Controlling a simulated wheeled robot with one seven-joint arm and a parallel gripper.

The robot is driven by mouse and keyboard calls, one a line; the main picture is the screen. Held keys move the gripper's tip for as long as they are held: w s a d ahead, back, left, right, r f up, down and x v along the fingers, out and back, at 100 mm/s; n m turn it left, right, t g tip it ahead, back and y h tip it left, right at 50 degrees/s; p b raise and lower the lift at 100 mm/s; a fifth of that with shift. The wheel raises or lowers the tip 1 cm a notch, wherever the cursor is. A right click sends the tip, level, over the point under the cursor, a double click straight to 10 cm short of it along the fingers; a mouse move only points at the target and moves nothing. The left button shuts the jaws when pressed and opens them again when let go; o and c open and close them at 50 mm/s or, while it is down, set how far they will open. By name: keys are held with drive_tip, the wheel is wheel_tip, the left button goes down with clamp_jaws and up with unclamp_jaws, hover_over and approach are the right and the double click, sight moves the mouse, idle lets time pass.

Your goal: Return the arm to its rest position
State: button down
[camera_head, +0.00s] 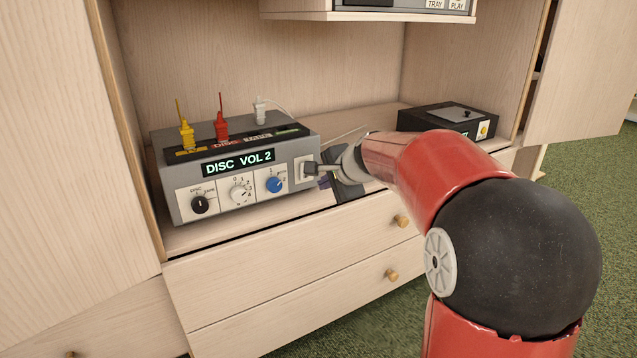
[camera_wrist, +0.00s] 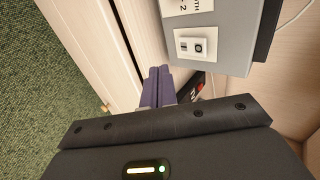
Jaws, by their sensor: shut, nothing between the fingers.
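My red arm (camera_head: 440,155) reaches in from the right toward the grey amplifier (camera_head: 245,182) in the cabinet. My gripper (camera_head: 322,180) is beside the amplifier's front right corner, partly hidden by my wrist. In the wrist view my gripper (camera_wrist: 158,72) shows two purple fingers side by side, shut and empty. They point toward the space beside the amplifier (camera_wrist: 236,38) and its white rocker switch (camera_wrist: 193,46). I cannot tell whether a finger touches the amplifier. Its display reads "DISC VOL 2".
Yellow (camera_head: 186,136), red (camera_head: 221,127) and white (camera_head: 259,110) plugs stand on the amplifier's top. A black box (camera_head: 447,121) sits at the shelf's right. Drawers (camera_head: 295,255) with knobs are below, and an upper shelf (camera_head: 300,8) overhangs. Green carpet (camera_head: 360,325) is open in front.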

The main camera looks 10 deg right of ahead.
drive_tip(key=s+a+r+n+g+p, duration=0.1)
drive_tip(key=s+r+n+p, duration=0.15)
drive_tip(key=s, duration=0.75)
drive_tip(key=s+a+r+n+g+p, duration=0.1)
drive_tip(key=s+r+n+p, duration=0.2)
drive_tip(key=s, duration=0.6)
drive_tip(key=s+f+n+g+h+p, duration=0.1)
drive_tip(key=s+f+n+h+p, duration=0.1)
drive_tip(key=s+n, duration=0.7)
drive_tip(key=s+f+h, duration=0.1)
drive_tip(key=s, duration=0.6)
drive_tip(key=shift+d+g+p, duration=0.4)
drive_tip(key=shift+s, duration=0.1)
